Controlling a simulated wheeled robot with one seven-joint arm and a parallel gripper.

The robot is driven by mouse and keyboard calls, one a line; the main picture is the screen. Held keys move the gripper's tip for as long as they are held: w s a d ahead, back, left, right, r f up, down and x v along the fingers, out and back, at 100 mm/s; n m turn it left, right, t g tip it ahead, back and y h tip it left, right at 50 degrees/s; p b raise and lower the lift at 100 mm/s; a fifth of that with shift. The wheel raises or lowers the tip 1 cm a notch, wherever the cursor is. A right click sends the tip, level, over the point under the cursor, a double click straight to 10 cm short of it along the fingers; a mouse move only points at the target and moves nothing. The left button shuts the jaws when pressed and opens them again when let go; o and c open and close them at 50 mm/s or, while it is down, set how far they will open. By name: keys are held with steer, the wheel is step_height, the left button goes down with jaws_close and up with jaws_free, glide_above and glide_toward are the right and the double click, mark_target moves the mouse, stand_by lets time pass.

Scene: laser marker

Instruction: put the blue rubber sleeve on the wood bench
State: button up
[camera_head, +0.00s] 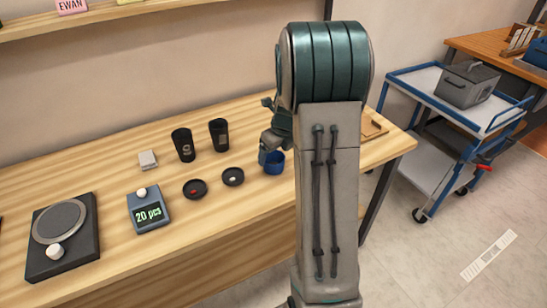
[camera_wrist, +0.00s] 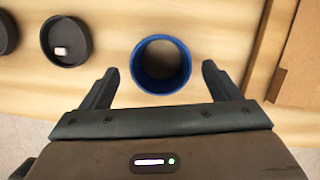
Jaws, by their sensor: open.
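My gripper (camera_wrist: 161,84) is open, with one finger on each side of the sleeve and a visible gap to each. The gripper shows only partly in the head view (camera_head: 268,148), partly hidden by my arm. I cannot tell how high the fingers are over the bench.
Two round black lids (camera_head: 195,188) with small items in them lie left of the sleeve, and two black tumblers (camera_head: 183,145) stand behind. A wooden tray (camera_head: 374,127) is at the right end. A counter (camera_head: 149,211) and a dark round-plated device (camera_head: 62,240) stand further left.

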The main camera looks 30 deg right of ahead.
steer(key=a+v, duration=0.1)
steer(key=v, duration=0.6)
steer(key=s+a+r+n, duration=0.2)
steer(key=s+a+n, duration=0.5)
steer(key=s+n, duration=0.4)
steer(key=s+a+r+n, duration=0.3)
steer(key=s+a+n, duration=0.5)
steer(key=n, duration=1.4)
steer(key=s, duration=0.3)
steer(key=shift+a+g+h+p, duration=0.3)
steer(key=shift+a+h, duration=0.05)
steer(key=shift+h, duration=0.05)
steer(key=shift+s, duration=0.15)
